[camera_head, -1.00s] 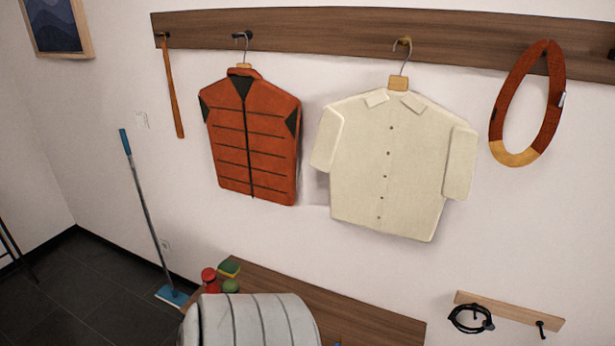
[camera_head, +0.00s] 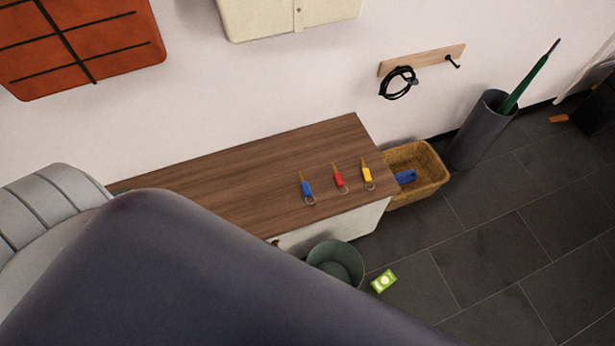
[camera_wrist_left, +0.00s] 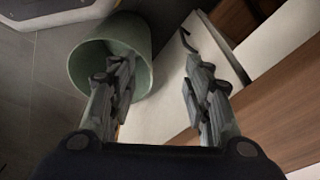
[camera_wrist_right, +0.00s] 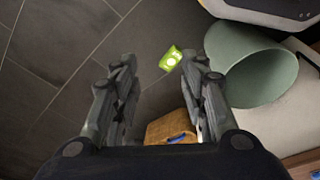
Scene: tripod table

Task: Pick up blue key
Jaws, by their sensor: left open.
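The blue key (camera_head: 307,189) lies on the brown wooden top of a low cabinet (camera_head: 230,182) in the head view. It is the leftmost of three keys near the right end. My left gripper (camera_wrist_left: 157,68) is open and empty in the left wrist view, above the bucket and the cabinet's pale side. My right gripper (camera_wrist_right: 160,68) is open and empty in the right wrist view, above the floor. Neither gripper shows in the head view, and no key shows in either wrist view.
A red key (camera_head: 340,181) and a yellow key (camera_head: 367,177) lie right of the blue one. A green bucket (camera_head: 337,262), a green-white packet (camera_head: 384,281) and a wicker basket (camera_head: 428,172) stand or lie on the floor. A dark umbrella stand (camera_head: 480,132) is farther right.

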